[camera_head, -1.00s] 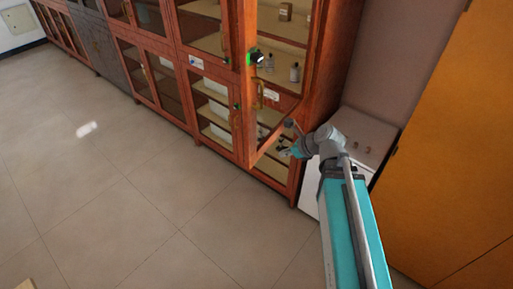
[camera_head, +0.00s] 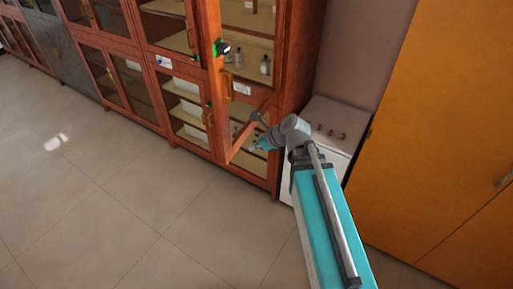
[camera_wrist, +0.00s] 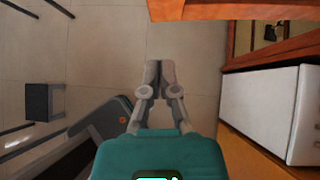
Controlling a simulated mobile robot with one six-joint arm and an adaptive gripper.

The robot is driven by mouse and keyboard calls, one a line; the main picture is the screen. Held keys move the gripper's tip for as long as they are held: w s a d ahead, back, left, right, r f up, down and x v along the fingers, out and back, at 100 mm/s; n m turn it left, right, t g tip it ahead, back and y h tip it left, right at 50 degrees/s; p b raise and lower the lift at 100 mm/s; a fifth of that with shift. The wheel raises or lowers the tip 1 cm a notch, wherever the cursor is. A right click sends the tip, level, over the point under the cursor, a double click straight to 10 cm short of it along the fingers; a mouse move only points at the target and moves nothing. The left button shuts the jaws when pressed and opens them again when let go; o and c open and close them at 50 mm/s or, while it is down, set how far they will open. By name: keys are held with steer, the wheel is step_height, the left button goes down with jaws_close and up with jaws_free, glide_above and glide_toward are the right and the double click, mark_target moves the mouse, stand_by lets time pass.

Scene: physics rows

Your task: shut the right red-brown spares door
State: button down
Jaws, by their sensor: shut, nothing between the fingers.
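The right red-brown spares door (camera_head: 221,115) stands open, swung out from the tall cabinet, with its glass pane, a brass handle and a dark fitting with a green light. My gripper (camera_head: 254,147) is low near the door's bottom rail, on the side towards the cabinet's right end; I cannot tell whether it touches the door. In the wrist view my gripper (camera_wrist: 159,75) is shut and empty, with bare floor beyond its tips. A red-brown wooden edge (camera_wrist: 225,9), probably the door, runs across the top, apart from the fingertips in the picture.
Shelves with bottles (camera_head: 265,65) show inside the open cabinet. A white low unit (camera_head: 335,128) stands right of it, close to my arm; it also shows in the wrist view (camera_wrist: 275,108). A tall orange-yellow cabinet (camera_head: 430,130) is farther right. The floor (camera_head: 130,200) at left is clear.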

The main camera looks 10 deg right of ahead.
mark_target(228, 150)
steer(key=b+x, duration=0.1)
steer(key=x, duration=0.2)
steer(key=r+b+x, duration=0.1)
steer(key=b+x, duration=0.1)
steer(key=a+b+x, duration=0.1)
steer(key=x, duration=0.2)
steer(key=shift+w+a+f, duration=0.1)
steer(key=shift+w+a, duration=0.15)
steer(key=shift+w, duration=0.25)
steer(key=shift+w+a, duration=0.35)
steer(key=shift+a, duration=0.25)
steer(key=shift+w, duration=0.1)
